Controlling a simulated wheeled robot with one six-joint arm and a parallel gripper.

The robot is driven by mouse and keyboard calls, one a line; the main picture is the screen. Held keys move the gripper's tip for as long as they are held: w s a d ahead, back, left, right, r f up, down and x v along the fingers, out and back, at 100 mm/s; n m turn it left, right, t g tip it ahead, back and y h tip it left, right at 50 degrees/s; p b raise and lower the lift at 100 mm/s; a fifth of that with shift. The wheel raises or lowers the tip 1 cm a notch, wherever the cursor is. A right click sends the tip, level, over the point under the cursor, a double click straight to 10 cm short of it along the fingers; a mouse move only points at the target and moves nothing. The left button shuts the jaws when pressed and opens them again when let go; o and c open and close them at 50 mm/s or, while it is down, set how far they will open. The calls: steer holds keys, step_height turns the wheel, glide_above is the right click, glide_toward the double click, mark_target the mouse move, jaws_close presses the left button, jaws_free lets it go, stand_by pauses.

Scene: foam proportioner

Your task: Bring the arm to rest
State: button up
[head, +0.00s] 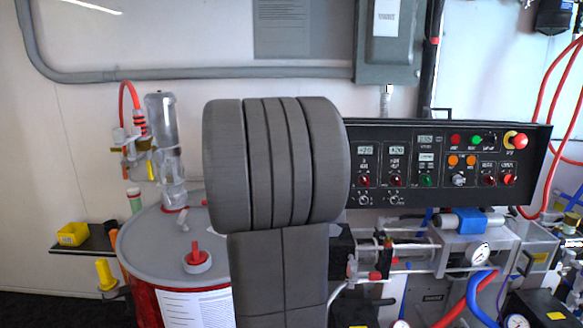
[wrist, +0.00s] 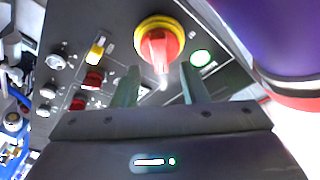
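My arm's thick grey links fill the middle of the head view and hide my gripper there. In the wrist view my gripper (wrist: 159,86) shows two fingers set apart, with nothing between them. Beyond the fingertips is a red rotary knob on a yellow ring (wrist: 160,45), on a dark panel. A lit green button (wrist: 201,57) is beside it. I cannot tell the distance from the fingertips to the knob. In the head view the dark control panel (head: 441,208) is right of my arm, and its red and yellow knob (head: 516,140) is near the right end.
A red drum with a grey lid (head: 150,245) stands left of my arm, with a clear cylinder (head: 163,125) above it. Pipes, gauges (head: 479,254) and hoses (head: 485,295) crowd below the panel. A grey electrical box (head: 389,45) is on the wall. A large purple shape (wrist: 262,35) is close in the wrist view.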

steer(key=shift+w+d+n+t+y+b, duration=0.15)
steer(key=shift+w+n+y+b, duration=0.4)
steer(key=shift+n, duration=0.95)
steer(key=shift+w+d+n+t+y+b, duration=0.1)
steer(key=shift+w+n+t+y+b, duration=0.35)
steer(key=shift+n, duration=1.05)
steer(key=shift+w+d+n+g+y+b, duration=0.1)
steer(key=shift+w+n+y+b, duration=0.2)
steer(key=shift+w+n+b, duration=0.85)
steer(key=shift+s+n, duration=0.35)
steer(key=shift+s, duration=0.2)
